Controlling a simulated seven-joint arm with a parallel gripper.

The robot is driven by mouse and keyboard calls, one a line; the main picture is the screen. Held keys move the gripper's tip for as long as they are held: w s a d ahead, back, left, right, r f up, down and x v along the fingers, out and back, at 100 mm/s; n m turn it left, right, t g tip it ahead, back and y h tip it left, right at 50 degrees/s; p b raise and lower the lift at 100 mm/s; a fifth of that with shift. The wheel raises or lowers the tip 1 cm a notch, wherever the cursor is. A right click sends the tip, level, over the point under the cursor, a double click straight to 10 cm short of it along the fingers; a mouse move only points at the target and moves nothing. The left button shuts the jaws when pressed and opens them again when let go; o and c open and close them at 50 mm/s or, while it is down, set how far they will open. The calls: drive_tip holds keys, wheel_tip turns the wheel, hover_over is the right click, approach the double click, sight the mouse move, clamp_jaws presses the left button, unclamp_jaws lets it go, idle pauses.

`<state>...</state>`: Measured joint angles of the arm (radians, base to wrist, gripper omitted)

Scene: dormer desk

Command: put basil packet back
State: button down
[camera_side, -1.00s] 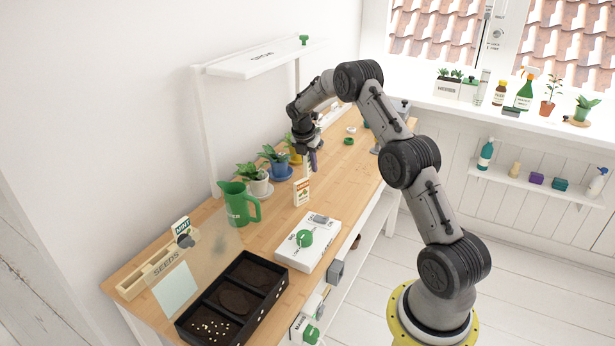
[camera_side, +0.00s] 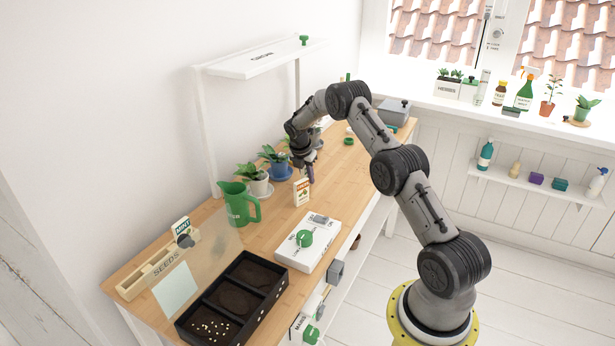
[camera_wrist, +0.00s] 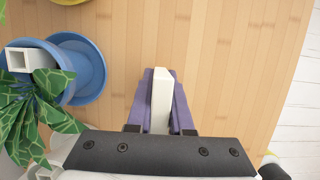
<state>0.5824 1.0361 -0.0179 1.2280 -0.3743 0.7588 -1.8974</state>
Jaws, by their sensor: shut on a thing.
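A white packet with an orange-brown band (camera_side: 301,192) stands upright at the middle of the desk; its label is too small for me to read. My gripper (camera_side: 309,180) is at its top edge, with purple fingers. In the wrist view my gripper (camera_wrist: 159,76) is shut on the packet (camera_wrist: 161,102), which shows edge-on as a white strip between the fingers. The wooden seed rack (camera_side: 134,287), marked SEEDS, is at the desk's near left end. A green MINT packet (camera_side: 181,227) stands at its far end, and bare rack shows nearer.
A clear panel (camera_side: 217,250) stands beside the rack. A green jug (camera_side: 238,204), a white box with a green knob (camera_side: 322,229) and a black soil tray (camera_side: 240,262) lie between packet and rack. A blue-potted plant (camera_wrist: 82,62) is close left of my gripper.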

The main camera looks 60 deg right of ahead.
drive_tip(key=c, duration=0.8)
unclamp_jaws()
drive_tip(key=shift+f, duration=0.1)
drive_tip(key=s+a+r+m+t, duration=0.1)
drive_tip(key=s+a+r+m, duration=0.1)
drive_tip(key=a+r, duration=0.8)
drive_tip(key=s+a+r+m+t, duration=0.1)
drive_tip(key=s+a+r+m, duration=0.15)
drive_tip(key=a+r, duration=0.75)
drive_tip(key=s+a+r+m+t+y, duration=0.1)
drive_tip(key=s+a+r+m, duration=0.3)
drive_tip(key=s+a+r, duration=0.3)
drive_tip(key=s+a+r+m+t+y, duration=0.1)
drive_tip(key=s+a+r+m, duration=0.4)
drive_tip(key=s, duration=0.4)
drive_tip(key=s+a+f+m, duration=0.1)
drive_tip(key=s+a, duration=0.1)
drive_tip(key=s, duration=0.1)
drive_tip(key=s+a+f+m+t+y, duration=0.1)
drive_tip(key=s+a+f+m, duration=0.1)
drive_tip(key=s, duration=0.2)
drive_tip(key=s+a+f+m, duration=0.1)
drive_tip(key=s+a, duration=0.1)
drive_tip(key=s, duration=0.2)
drive_tip(key=shift+s+a+f+m+t, duration=0.1)
drive_tip(key=shift+a+f+m+t, duration=0.1)
drive_tip(key=shift+m+t, duration=0.1)
